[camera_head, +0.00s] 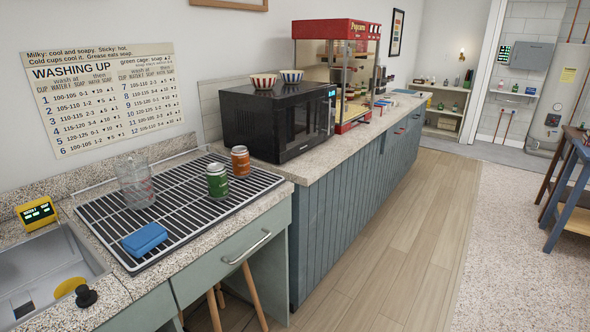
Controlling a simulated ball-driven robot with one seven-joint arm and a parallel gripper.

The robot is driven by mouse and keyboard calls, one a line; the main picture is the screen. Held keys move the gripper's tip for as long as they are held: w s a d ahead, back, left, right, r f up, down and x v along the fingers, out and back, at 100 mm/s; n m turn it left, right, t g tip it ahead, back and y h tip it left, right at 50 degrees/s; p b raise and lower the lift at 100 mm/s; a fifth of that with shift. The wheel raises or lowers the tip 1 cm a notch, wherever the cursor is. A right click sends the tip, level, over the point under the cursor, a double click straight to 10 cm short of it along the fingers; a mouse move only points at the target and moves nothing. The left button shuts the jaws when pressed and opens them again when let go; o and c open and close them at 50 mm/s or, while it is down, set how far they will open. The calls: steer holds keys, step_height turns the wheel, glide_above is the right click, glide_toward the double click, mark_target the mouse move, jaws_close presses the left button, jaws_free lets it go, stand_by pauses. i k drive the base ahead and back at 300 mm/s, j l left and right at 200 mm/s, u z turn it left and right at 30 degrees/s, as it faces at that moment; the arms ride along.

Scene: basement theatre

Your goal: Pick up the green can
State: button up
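A green can (217,181) stands upright on a dark slatted drying rack (178,225) on the counter, left of the picture's middle. An orange-brown can (240,160) stands behind it and a little to the right, apart from it. A clear glass jar (135,184) stands on the rack to the left. A blue sponge (145,239) lies on the rack at the front left. My gripper is not in this view.
A sink (40,275) with a yellow timer (37,213) is at the left. A black microwave (280,121) with two bowls on top stands behind the rack, on a higher counter. A red popcorn machine (335,75) stands beyond. The wooden floor (405,230) at right is clear.

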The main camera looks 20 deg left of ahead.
mark_target(218, 183)
steer(key=i+l+z, duration=0.1)
steer(key=i, duration=0.6)
steer(key=i+l+u, duration=0.1)
steer(key=i+u, duration=0.2)
steer(key=u, duration=0.15)
steer(key=i+l+u, duration=0.2)
steer(key=u, duration=0.2)
steer(key=i+l+u, duration=0.25)
steer(key=u, duration=0.2)
